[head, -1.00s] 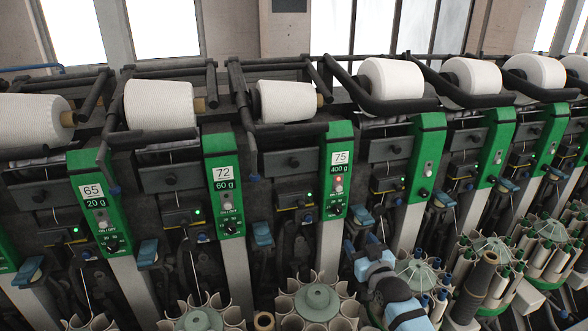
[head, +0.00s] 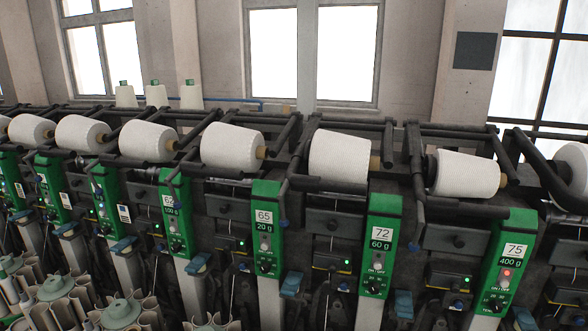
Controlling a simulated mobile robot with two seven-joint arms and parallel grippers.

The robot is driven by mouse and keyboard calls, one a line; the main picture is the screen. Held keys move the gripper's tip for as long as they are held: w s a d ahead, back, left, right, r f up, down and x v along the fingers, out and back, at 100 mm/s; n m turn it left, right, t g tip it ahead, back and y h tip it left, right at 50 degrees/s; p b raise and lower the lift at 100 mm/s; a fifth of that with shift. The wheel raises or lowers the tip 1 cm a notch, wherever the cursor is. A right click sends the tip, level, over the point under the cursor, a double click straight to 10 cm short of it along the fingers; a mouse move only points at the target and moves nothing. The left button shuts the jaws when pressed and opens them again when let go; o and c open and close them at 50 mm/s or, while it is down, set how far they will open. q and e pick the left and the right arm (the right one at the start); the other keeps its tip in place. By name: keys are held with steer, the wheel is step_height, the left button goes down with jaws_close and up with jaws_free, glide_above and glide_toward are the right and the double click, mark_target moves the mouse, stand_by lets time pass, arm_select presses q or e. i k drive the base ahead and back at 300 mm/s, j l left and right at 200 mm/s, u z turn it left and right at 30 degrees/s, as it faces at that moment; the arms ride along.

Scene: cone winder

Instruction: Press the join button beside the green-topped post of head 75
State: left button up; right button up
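The green-topped post of head 75 (head: 518,228) stands at the right of the head view, upright. It carries a white label reading 75 and a 400 g plate. Below the plate a small red light (head: 507,272) is lit, with a pale button (head: 504,284) just under it and a black knob (head: 495,304) lower down. The bottom of the post is cut off by the picture edge. A white cone (head: 467,174) lies above and to the left of this post. Neither of my grippers is in view.
Similar green posts of head 72 (head: 381,230) and head 65 (head: 265,225) stand to the left, with further posts beyond. Black bars and white cones run along the top. Blue levers (head: 403,304) jut out low between posts. Three cones (head: 157,95) stand at the back.

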mark_target(458, 304)
steer(key=z, duration=1.25)
